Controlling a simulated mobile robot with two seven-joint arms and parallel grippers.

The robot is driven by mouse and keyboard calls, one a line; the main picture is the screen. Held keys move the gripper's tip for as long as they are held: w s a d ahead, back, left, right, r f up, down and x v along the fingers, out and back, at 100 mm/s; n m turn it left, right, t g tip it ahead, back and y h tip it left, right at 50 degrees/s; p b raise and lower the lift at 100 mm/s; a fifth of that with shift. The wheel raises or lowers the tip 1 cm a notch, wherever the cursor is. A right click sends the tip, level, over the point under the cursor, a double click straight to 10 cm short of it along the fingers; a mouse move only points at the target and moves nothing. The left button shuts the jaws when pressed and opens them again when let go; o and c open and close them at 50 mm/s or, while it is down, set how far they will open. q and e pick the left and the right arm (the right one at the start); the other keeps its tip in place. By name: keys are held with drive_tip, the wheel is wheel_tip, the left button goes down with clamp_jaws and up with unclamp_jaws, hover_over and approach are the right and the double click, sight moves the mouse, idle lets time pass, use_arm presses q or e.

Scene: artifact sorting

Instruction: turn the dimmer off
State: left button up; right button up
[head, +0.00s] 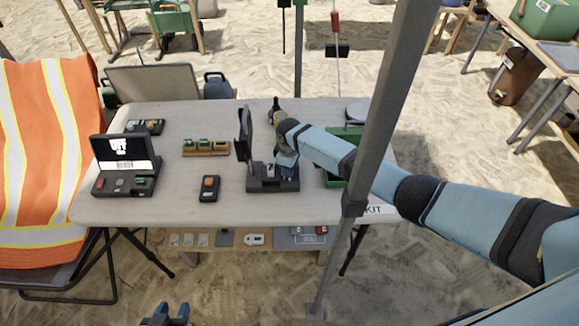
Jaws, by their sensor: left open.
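My left gripper (171,312) is at the bottom edge, low in front of the table and away from everything on it; its two fingers stand apart and empty. My right arm reaches in from the right over the table. Its gripper (286,162) is down at a black device (262,187) with a dark upright panel. The right fingertips are partly hidden, and I cannot tell whether they touch it. A small black box with an orange-red top (209,189) lies left of that device. I cannot tell for certain which one is the dimmer.
An orange vest (40,150) drapes a chair at left.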

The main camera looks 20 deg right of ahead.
drive_tip(key=o, duration=0.9)
drive_tip(key=shift+o, duration=0.2)
drive_tip(key=shift+r, duration=0.1)
wheel_tip(320, 180, up, 14)
drive_tip(key=shift+f, duration=0.2)
